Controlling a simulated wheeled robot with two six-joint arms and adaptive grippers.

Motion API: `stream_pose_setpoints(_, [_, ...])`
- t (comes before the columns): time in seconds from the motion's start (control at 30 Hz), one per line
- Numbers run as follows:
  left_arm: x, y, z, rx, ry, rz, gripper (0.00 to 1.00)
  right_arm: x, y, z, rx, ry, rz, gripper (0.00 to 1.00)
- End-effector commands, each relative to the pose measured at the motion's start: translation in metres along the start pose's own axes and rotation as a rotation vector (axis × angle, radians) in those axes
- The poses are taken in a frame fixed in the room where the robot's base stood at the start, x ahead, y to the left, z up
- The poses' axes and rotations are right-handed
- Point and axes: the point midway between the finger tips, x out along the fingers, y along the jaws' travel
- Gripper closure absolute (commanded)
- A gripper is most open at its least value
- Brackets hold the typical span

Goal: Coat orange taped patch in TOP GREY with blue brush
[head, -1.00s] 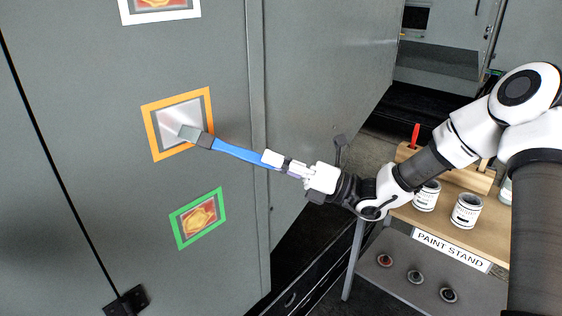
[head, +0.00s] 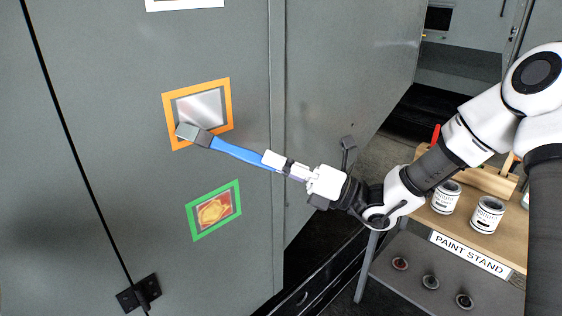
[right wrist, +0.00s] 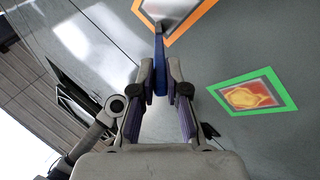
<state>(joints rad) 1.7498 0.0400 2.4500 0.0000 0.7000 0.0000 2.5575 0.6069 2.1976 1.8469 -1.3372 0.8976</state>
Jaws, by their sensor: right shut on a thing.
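The orange taped patch (head: 203,103) is on the grey cabinet door; its inside is pale, shiny grey. The blue brush (head: 238,152) has its grey head over the lower left corner of the orange frame. I cannot tell whether the bristles touch the surface. My right gripper (head: 275,160) is shut on the brush's handle, which also shows in the right wrist view (right wrist: 160,75). The orange patch shows partly at the top of the right wrist view (right wrist: 178,12). The brush head is mostly hidden there. My left gripper is not in view.
A green taped patch (head: 213,211) with an orange-red picture sits below. A white-framed patch (head: 185,3) is cut off above. Two paint cans (head: 487,214) and a wooden rack (head: 485,180) stand on the paint stand (head: 425,214) at right. A black hinge (head: 138,294) juts from the door.

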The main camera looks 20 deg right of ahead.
Motion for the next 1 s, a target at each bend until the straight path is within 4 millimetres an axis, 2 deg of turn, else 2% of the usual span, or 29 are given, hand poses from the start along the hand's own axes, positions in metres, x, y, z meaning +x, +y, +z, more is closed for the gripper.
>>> stream_pose_setpoints(0.1, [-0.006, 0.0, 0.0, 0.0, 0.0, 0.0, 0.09, -0.004, -0.002, 0.008, 0.001, -0.005, -0.001, 1.0])
stream_pose_setpoints(1.0, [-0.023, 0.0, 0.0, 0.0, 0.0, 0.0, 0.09, -0.025, -0.025, 0.04, 0.001, -0.004, -0.001, 1.0])
